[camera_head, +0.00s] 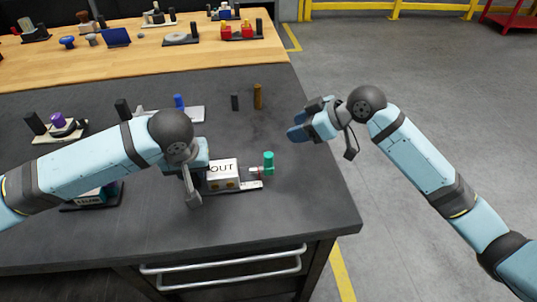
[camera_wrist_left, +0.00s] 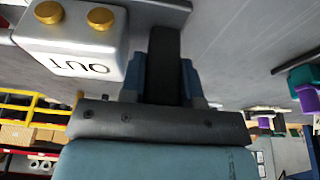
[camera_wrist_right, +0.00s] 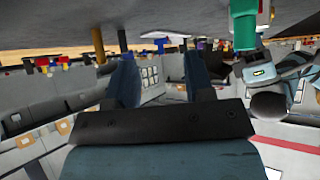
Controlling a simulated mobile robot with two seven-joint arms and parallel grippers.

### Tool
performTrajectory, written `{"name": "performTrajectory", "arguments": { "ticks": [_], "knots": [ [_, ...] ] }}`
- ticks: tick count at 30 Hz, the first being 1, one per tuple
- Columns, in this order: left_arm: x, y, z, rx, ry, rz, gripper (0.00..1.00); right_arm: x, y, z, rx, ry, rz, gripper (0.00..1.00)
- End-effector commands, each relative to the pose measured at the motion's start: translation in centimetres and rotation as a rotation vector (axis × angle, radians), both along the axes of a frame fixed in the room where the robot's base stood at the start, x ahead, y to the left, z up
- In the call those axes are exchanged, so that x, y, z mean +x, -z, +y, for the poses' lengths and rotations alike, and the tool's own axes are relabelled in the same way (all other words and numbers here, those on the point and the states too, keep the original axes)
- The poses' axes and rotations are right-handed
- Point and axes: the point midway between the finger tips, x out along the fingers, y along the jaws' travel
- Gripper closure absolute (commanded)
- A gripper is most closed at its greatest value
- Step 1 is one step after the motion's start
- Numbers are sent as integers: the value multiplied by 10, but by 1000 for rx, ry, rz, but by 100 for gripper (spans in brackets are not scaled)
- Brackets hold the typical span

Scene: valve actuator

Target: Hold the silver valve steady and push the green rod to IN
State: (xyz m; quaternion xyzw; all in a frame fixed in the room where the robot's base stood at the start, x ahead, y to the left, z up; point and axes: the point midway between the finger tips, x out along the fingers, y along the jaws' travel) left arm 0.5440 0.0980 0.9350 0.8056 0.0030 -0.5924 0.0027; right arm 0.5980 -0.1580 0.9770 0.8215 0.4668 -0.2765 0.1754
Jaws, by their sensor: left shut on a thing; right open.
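The silver valve (camera_head: 222,175) is a box labelled OUT on a dark base near the table's front; it also shows upside down in the left wrist view (camera_wrist_left: 70,35). Its green rod (camera_head: 269,161) stands upright on a stem at the right side. The green rod also shows in the right wrist view (camera_wrist_right: 243,28), right of the fingers. My left gripper (camera_wrist_left: 165,75) is shut on the valve's black post (camera_wrist_left: 165,50), left of the box. My right gripper (camera_head: 298,131) is open and empty, apart from the green rod, behind and right of it.
A dark post (camera_head: 235,102) and a brown post (camera_head: 258,96) stand behind the valve. Other devices, including one with a blue knob (camera_head: 179,102) and one with a purple knob (camera_head: 58,119), stand to the left. The dark tabletop (camera_head: 305,205) right of the valve is clear.

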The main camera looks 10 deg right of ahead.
Motion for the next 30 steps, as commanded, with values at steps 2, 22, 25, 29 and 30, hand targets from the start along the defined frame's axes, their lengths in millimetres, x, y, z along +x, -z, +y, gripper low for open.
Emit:
{"name": "performTrajectory", "arguments": {
  "ticks": [2,22,25,29,30],
  "knots": [
    [-2,5,0,4,1,8,100,-3,-17,16,-74,-122,7,52],
    [-2,6,1,4,1,9,100,-47,-82,41,-518,-773,94,52],
    [-2,6,1,4,1,9,100,-49,-71,46,-518,-775,96,52],
    [-2,6,1,4,1,9,100,-51,-48,54,-518,-774,98,52],
    [-2,6,1,4,1,9,100,-52,-40,57,-518,-773,98,52]
  ]
}}
